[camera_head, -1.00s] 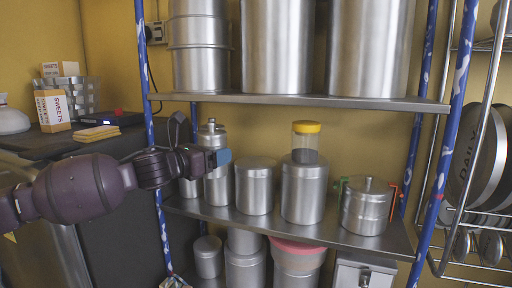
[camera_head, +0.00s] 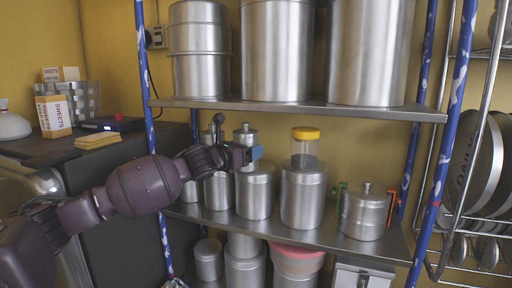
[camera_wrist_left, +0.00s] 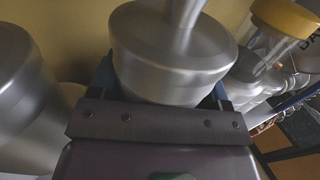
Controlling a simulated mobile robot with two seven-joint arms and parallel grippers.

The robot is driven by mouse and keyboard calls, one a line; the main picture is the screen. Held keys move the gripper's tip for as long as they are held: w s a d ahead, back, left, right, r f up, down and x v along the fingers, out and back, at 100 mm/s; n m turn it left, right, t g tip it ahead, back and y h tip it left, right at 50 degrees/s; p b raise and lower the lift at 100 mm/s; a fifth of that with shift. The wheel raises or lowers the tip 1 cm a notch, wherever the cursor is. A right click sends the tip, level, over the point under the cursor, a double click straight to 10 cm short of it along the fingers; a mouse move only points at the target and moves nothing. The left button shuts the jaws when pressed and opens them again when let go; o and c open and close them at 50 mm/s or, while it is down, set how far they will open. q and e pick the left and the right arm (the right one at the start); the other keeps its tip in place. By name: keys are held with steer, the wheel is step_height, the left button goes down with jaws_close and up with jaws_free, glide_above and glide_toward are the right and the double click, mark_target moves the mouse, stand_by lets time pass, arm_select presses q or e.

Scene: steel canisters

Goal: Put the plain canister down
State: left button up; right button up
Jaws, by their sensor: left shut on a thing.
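My left gripper (camera_head: 250,154), with blue fingertips, is shut on the plain canister (camera_head: 245,135), a small steel canister with a narrow knob on top. In the head view the gripper hides its lower part. It appears above a wider steel canister (camera_head: 254,193) on the middle shelf; I cannot tell whether it touches it. In the left wrist view the plain canister (camera_wrist_left: 172,55) sits between the fingers. My right gripper is not in view.
The middle shelf (camera_head: 330,238) also holds a canister with a yellow-lidded jar (camera_head: 305,148) on top, and a lidded pot (camera_head: 364,212) with green and red handles. The upper shelf (camera_head: 300,106) with large canisters is close above. A blue post (camera_head: 150,100) stands left.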

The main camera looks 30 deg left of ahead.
arm_select(q)
steer(key=shift+w, duration=0.25)
steer(key=w, duration=0.2)
steer(key=w+p, duration=0.1)
steer(key=shift+w+d+r, duration=0.1)
steer(key=shift+d, duration=0.2)
steer(key=shift+w+f, duration=0.2)
steer(key=shift+f, duration=0.15)
steer(key=shift+s, duration=0.15)
steer(key=shift+f, duration=0.1)
steer(key=o, duration=1)
